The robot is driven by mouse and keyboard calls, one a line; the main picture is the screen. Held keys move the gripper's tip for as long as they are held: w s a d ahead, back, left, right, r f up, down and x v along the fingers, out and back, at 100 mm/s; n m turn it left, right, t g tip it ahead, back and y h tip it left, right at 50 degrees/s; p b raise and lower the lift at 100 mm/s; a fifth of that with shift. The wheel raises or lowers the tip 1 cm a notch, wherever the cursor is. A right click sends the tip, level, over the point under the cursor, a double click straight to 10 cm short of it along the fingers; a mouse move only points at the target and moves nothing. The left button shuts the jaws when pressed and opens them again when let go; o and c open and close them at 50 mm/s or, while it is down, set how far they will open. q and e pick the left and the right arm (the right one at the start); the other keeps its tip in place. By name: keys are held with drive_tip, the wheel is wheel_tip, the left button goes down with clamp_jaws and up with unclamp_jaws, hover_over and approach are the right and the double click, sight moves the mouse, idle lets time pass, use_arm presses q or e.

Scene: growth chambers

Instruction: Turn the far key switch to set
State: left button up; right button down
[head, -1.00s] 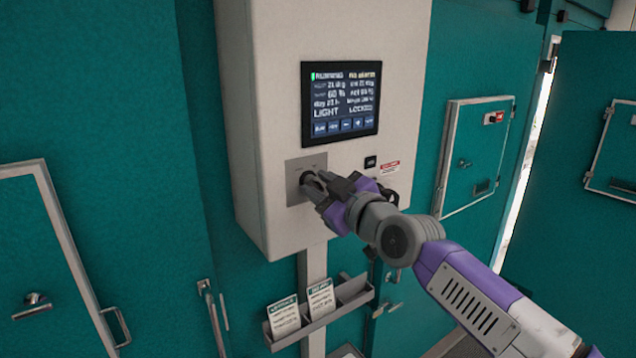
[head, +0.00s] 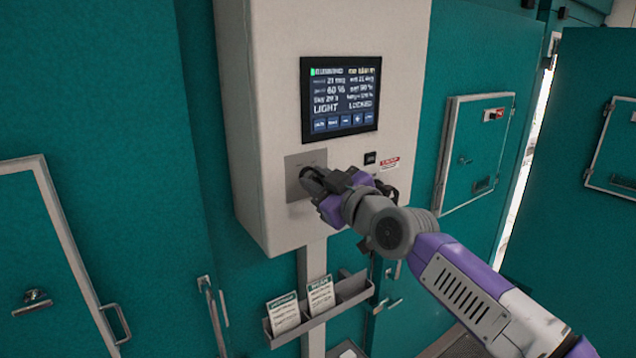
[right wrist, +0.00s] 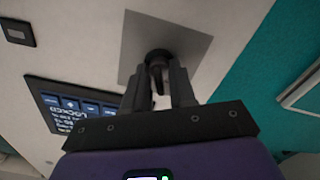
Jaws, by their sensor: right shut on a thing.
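The key switch (right wrist: 158,57) is a dark round knob on a grey metal plate (head: 297,162), low on the front of a white control box (head: 260,80). The plate also shows in the right wrist view (right wrist: 190,38). My right gripper (head: 309,174) is at the switch, its fingers closed on it from either side. In the right wrist view the fingers (right wrist: 158,88) straddle a dark key part at the knob. In the head view the gripper hides most of the switch, and its pointing direction cannot be read. My left gripper is not in view.
A screen (head: 340,97) above the plate reads LIGHT and LOCKED. A small black socket (head: 370,158) and a red-white label (head: 389,164) sit right of the switch. A card rack (head: 340,308) is below. Teal doors stand on both sides.

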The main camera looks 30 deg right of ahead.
drive_tip(key=shift+f+m+b, duration=0.15)
drive_tip(key=shift+m+b, duration=0.3)
drive_tip(key=shift+m, duration=0.65)
drive_tip(key=m, duration=0.2)
drive_tip(key=shift+m+b, duration=0.3)
drive_tip(key=m, duration=0.3)
drive_tip(key=shift+d, duration=0.1)
drive_tip(key=shift+m, duration=1.7)
drive_tip(key=c, duration=1.3)
unclamp_jaws()
drive_tip(key=shift+o, duration=0.2)
